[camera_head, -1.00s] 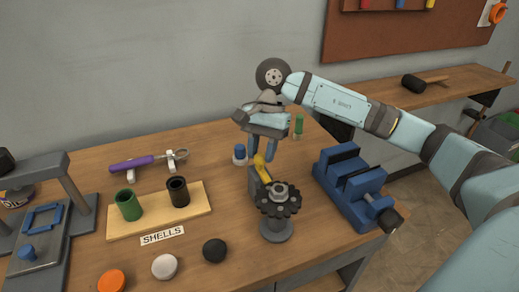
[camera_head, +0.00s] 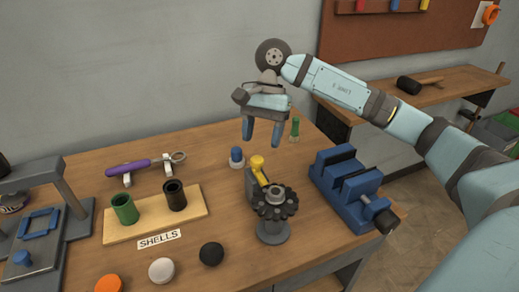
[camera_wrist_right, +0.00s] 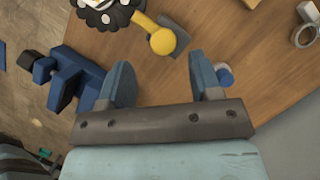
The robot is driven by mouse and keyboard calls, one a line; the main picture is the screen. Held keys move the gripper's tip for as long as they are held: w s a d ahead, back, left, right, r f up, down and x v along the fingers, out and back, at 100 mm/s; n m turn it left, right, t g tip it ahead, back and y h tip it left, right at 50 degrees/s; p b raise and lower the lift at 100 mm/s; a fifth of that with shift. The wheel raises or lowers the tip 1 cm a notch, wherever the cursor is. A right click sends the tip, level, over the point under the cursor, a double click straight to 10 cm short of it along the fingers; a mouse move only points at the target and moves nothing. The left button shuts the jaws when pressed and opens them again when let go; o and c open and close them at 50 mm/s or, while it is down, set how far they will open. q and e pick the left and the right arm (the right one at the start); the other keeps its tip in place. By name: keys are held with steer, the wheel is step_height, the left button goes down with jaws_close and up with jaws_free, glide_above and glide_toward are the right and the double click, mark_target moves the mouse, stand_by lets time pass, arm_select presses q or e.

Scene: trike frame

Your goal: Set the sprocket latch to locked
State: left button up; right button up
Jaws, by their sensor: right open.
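The sprocket latch is a yellow lever (camera_head: 258,165) on a grey block (camera_head: 251,184) beside the dark toothed sprocket (camera_head: 273,203) on its grey stand. In the right wrist view the yellow lever (camera_wrist_right: 152,34) shows with its round knob over the grey block, ahead of the fingers. My right gripper (camera_head: 261,141) is open and empty, pointing down above and a little behind the lever, apart from it. Its two blue fingers also show in the right wrist view (camera_wrist_right: 164,85). My left gripper is not in view.
A blue vise (camera_head: 345,187) stands right of the sprocket. A blue-topped peg (camera_head: 236,157) and a green one (camera_head: 295,129) stand behind. A wooden board (camera_head: 150,222) with green and black shells lies left. Orange, white and black round pieces lie in front.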

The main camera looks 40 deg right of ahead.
steer(key=v, duration=0.9)
steer(key=shift+r, duration=0.2)
